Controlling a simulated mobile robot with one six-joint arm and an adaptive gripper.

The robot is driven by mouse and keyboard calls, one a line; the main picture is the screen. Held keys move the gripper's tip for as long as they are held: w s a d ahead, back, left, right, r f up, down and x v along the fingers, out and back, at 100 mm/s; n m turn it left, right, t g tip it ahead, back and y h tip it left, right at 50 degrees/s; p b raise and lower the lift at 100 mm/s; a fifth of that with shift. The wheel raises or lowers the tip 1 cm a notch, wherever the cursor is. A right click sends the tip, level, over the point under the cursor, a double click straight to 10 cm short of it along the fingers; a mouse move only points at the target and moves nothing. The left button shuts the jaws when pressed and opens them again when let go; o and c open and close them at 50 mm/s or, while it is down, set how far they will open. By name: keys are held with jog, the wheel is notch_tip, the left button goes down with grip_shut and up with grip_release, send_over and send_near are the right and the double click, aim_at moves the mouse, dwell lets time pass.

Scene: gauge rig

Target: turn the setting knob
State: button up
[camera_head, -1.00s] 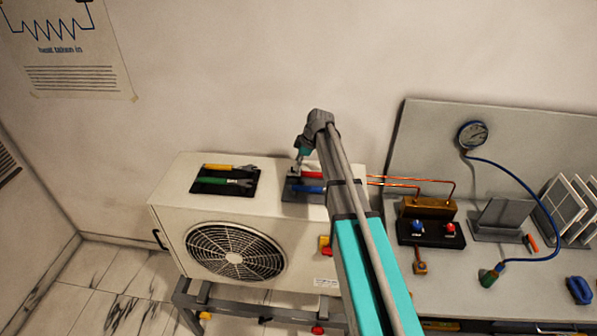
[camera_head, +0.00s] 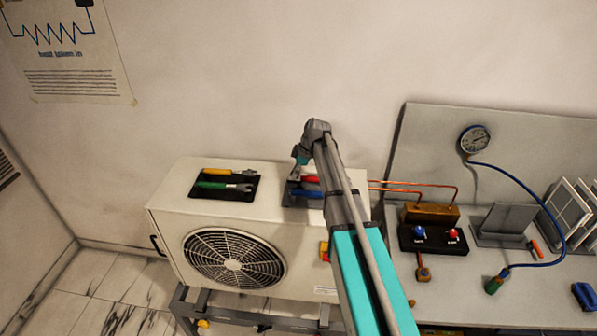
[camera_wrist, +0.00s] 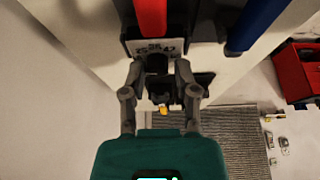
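The likely setting knob (camera_wrist: 157,63) is a small dark knob below a pale plate with printed numbers (camera_wrist: 155,46) in the wrist view. My gripper (camera_wrist: 160,66) is open, with one finger on each side of the knob and a gap visible to each. I cannot tell how deep the fingers reach around it. In the head view my gripper (camera_head: 296,172) is small, over the dark mat on the white fan unit (camera_head: 172,190). My own arm hides part of that area, and the knob cannot be made out there.
A red-handled tool (camera_wrist: 151,15) and a blue-handled tool (camera_wrist: 255,22) lie just beyond the knob. Green and yellow tools (camera_head: 225,186) lie on another mat at left. A bench at right holds a gauge (camera_head: 475,139), a valve block (camera_head: 432,238) and a panel.

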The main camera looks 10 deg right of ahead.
grip_shut()
jog(key=shift+d, duration=0.35)
jog(key=shift+a, duration=0.4)
jog(key=m+t, duration=0.1)
jog(key=m, duration=0.1)
jog(key=m+t+h, duration=0.1)
jog(key=m, duration=0.2)
jog(key=shift+s+a+m, duration=0.1)
jog(key=shift+s+m, duration=0.1)
jog(key=shift+m, duration=0.1)
jog(key=m+h, duration=0.1)
jog(key=m, duration=0.1)
jog(key=m+t, duration=0.1)
jog(key=m, duration=0.2)
jog(key=shift+a+h, duration=0.15)
jog(key=shift+h, duration=0.25)
jog(key=m+h, duration=0.1)
jog(key=m, duration=0.2)
jog(key=m+h, duration=0.1)
jog(key=m, duration=0.3)
jog(key=shift+a+h, duration=0.15)
jog(key=shift+h, duration=0.25)
jog(key=m+h, duration=0.1)
jog(key=m, duration=0.2)
jog(key=m+g+h, duration=0.1)
jog(key=m, duration=0.2)
jog(key=shift+w+a, duration=0.1)
